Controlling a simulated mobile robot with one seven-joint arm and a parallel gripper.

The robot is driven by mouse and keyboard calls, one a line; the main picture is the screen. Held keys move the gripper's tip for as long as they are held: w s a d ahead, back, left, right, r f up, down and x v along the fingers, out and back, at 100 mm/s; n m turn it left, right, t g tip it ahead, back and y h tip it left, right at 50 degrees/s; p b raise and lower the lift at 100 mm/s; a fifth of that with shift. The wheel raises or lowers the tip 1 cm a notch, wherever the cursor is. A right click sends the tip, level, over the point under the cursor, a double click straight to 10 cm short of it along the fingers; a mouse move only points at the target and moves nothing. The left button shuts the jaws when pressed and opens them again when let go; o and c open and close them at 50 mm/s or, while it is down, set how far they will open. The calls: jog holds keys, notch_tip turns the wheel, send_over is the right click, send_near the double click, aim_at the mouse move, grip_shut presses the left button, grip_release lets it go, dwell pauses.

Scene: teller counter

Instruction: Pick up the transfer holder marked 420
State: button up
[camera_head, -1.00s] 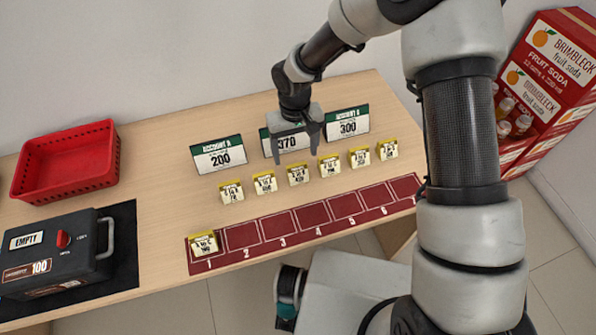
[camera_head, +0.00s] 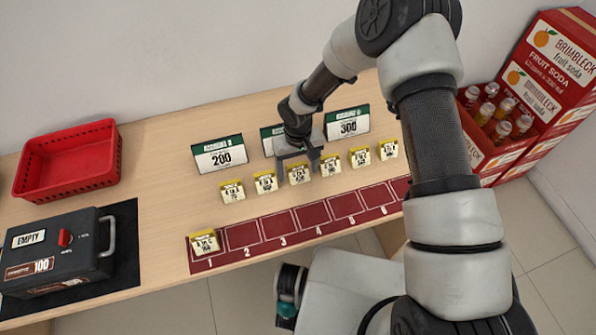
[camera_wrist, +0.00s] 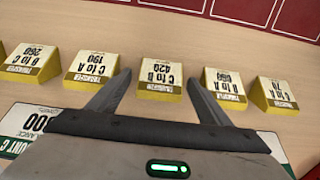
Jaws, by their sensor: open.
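The transfer holder marked 420 (camera_wrist: 163,77) is a yellow wedge with a white label reading "C to B 420", upside down in the wrist view. In the head view it is the third holder from the left (camera_head: 299,175) in the row on the counter. My gripper (camera_head: 298,166) is open and just above and behind it. In the wrist view my gripper's fingers (camera_wrist: 159,78) are spread to either side of the 420 holder, with nothing held between them.
Neighbouring holders stand close by, one marked 190 (camera_wrist: 92,67) and one (camera_wrist: 224,87) on the other side. Account signs 200 (camera_head: 220,154) and 300 (camera_head: 348,123) stand behind. A red numbered strip (camera_head: 310,216) lies in front, with one holder (camera_head: 205,242) on slot 1.

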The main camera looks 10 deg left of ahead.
jog(key=c, duration=1.1)
jog(key=shift+c, duration=0.2)
